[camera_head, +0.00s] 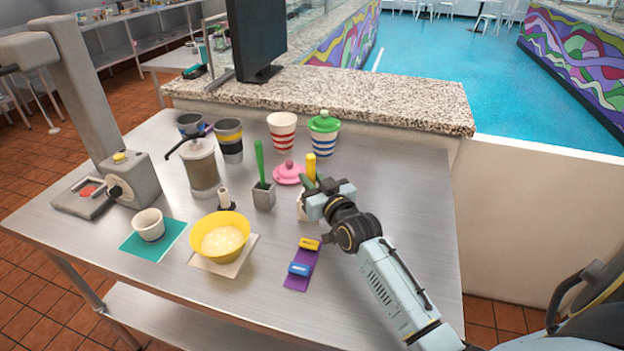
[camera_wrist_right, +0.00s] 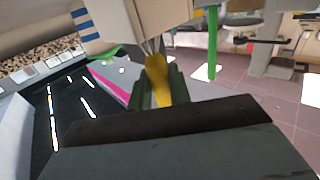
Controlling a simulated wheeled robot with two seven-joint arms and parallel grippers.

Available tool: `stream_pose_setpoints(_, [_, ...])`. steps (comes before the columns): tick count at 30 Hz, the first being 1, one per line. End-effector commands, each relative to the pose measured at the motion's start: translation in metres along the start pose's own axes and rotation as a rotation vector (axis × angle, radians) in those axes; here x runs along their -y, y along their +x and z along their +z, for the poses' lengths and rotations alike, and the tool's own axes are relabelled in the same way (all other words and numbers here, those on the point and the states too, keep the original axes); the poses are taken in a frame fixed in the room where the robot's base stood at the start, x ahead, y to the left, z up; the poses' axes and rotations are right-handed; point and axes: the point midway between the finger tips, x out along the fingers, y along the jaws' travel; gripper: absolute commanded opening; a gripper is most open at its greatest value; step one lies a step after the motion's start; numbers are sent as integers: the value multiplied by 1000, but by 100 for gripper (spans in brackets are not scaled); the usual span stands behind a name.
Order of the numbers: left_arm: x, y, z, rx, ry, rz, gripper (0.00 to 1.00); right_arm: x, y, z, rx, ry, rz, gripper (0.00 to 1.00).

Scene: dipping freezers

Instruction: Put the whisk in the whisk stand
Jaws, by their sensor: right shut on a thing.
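My right gripper (camera_head: 318,194) is shut on the whisk (camera_head: 311,167), whose yellow handle stands upright. In the right wrist view the whisk's yellow handle (camera_wrist_right: 157,80) sits between the fingers, with thin metal wires at its end. A pale container (camera_head: 302,207) stands on the table right beside the gripper, mostly hidden by it. The wires reach the pale container (camera_wrist_right: 130,22); I cannot tell whether they are inside it or in front of it. A small dark-based stand (camera_head: 227,205) with a pale upright part is behind the yellow bowl. My left gripper is not in view.
A yellow bowl (camera_head: 220,225), a white cup (camera_head: 149,224) and a purple mat (camera_head: 297,282) lie toward the front. A green-handled tool (camera_head: 260,160) stands in a grey holder (camera_head: 264,198). Striped cups (camera_head: 282,132) are at the back. The table's right side is clear.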

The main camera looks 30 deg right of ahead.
Motion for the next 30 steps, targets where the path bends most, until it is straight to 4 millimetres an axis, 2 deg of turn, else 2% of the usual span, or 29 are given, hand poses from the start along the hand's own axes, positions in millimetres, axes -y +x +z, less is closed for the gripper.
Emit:
stream_pose_setpoints(13, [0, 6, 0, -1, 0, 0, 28, 0, 0, 10, 1, -1, 0, 0])
stream_pose_setpoints(14, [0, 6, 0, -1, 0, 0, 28, 0, 0, 9, 1, -1, 0, 23])
stream_pose_setpoints(19, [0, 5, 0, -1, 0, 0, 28, 0, 0, 9, 1, 0, 0, 45])
stream_pose_setpoints(30, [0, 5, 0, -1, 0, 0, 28, 0, -6, 10, 2, 0, 0, 45])
